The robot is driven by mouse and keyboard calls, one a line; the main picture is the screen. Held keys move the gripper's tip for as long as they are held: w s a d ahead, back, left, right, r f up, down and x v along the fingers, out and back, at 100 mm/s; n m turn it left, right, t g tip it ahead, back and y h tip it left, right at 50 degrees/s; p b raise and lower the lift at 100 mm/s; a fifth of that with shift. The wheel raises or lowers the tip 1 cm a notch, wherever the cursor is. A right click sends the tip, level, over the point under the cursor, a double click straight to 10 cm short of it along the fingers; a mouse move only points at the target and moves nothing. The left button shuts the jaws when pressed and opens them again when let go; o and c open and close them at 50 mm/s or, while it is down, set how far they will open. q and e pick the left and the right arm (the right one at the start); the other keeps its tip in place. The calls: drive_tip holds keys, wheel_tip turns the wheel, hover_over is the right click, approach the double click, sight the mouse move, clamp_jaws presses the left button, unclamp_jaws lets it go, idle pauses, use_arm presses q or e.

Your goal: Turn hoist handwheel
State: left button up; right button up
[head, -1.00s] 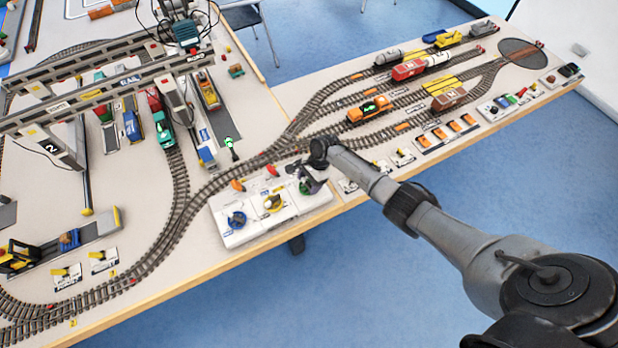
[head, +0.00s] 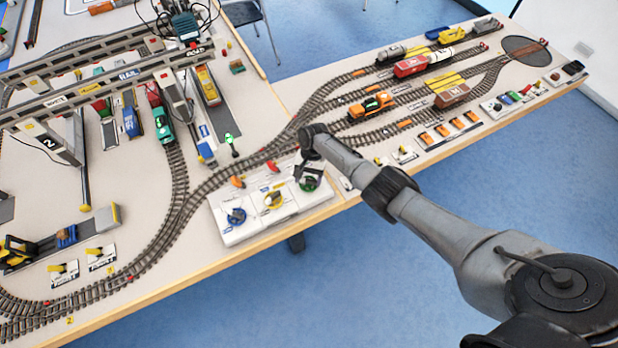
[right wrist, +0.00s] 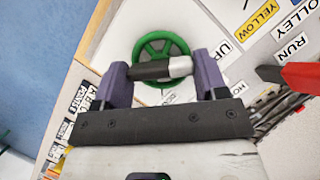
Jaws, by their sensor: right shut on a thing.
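A green handwheel (head: 310,184) stands at the right end of a white control panel (head: 252,232) near the table's front edge. In the right wrist view the green wheel (right wrist: 146,48) lies just past my fingers, with an "UP" label beside it. A black and white handle (right wrist: 158,70) crosses in front of the wheel. My right gripper (right wrist: 163,72) is shut on this handle, one purple finger at each end. In the head view my right gripper (head: 304,172) is small and partly hidden by its wrist. My left gripper is not in view.
A blue handwheel (head: 236,217) and a yellow one (head: 273,199) are on the same panel. Red levers (head: 272,165) stand behind them. Model tracks (head: 215,186) run close behind the panel. Gantry cranes (head: 100,85) stand at the left. Blue floor lies in front of the table.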

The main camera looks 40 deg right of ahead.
drive_tip(key=shift+n, duration=0.3)
drive_tip(key=o, duration=0.9)
drive_tip(key=shift+o, duration=0.2)
drive_tip(key=p+v, duration=0.2)
drive_tip(key=v, duration=1.1)
drive_tip(key=shift+r, duration=0.45)
